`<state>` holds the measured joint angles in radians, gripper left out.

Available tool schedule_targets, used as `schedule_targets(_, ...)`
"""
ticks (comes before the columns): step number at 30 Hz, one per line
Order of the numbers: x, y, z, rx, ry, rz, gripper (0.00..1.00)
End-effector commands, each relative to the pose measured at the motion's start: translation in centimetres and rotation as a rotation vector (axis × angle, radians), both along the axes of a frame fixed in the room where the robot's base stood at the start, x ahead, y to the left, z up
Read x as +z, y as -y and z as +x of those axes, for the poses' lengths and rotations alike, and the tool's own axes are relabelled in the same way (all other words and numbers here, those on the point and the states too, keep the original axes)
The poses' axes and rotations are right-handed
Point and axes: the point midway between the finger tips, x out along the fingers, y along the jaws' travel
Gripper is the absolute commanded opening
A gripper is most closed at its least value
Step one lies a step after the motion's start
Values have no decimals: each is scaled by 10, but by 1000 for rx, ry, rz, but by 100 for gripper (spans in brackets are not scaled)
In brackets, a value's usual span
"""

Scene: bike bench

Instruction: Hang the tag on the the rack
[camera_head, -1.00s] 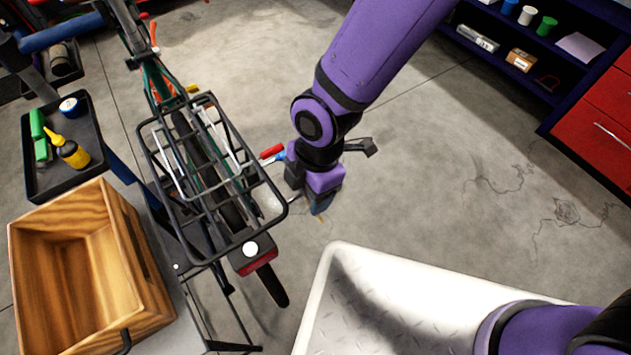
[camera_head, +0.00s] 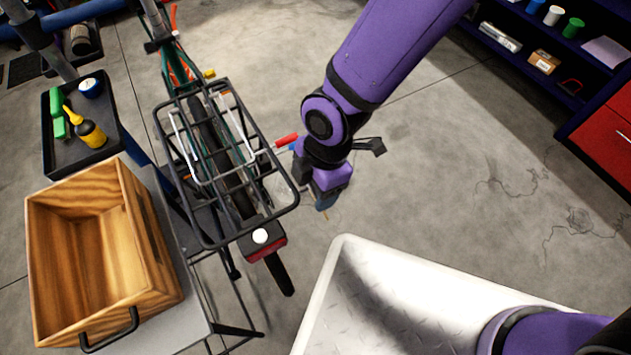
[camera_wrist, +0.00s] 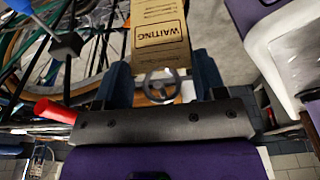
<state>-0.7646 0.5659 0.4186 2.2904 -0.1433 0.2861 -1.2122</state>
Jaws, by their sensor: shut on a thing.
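A tan cardboard tag (camera_wrist: 160,35) printed "WAITING" is held in my gripper, with a grey ring (camera_wrist: 162,84) at its near end between the fingers. My gripper (camera_wrist: 163,82) is shut on it. In the head view my gripper (camera_head: 325,198) points down, just right of the bike's black wire rear rack (camera_head: 250,228), with a small gap in the picture. The tag is mostly hidden there by the gripper. The rack's bars are free of any tag that I can see.
A wooden crate (camera_head: 157,255) and a black tray (camera_head: 50,158) with bottles stand left of the bike. A dark shelf (camera_head: 505,62) and red drawers (camera_head: 607,135) are at the right. The floor between is clear.

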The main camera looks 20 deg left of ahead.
Motion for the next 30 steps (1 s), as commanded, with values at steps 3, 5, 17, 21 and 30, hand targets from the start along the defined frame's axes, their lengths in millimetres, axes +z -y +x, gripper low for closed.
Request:
schedule_targets(3,0,0,0,0,0,0,83)
schedule_targets(5,0,0,0,0,0,0,94)
schedule_targets(17,9,1,2,-2,1,3,94)
schedule_targets(21,29,3,5,-3,3,4,94)
schedule_targets(30,80,9,13,-4,3,3,94)
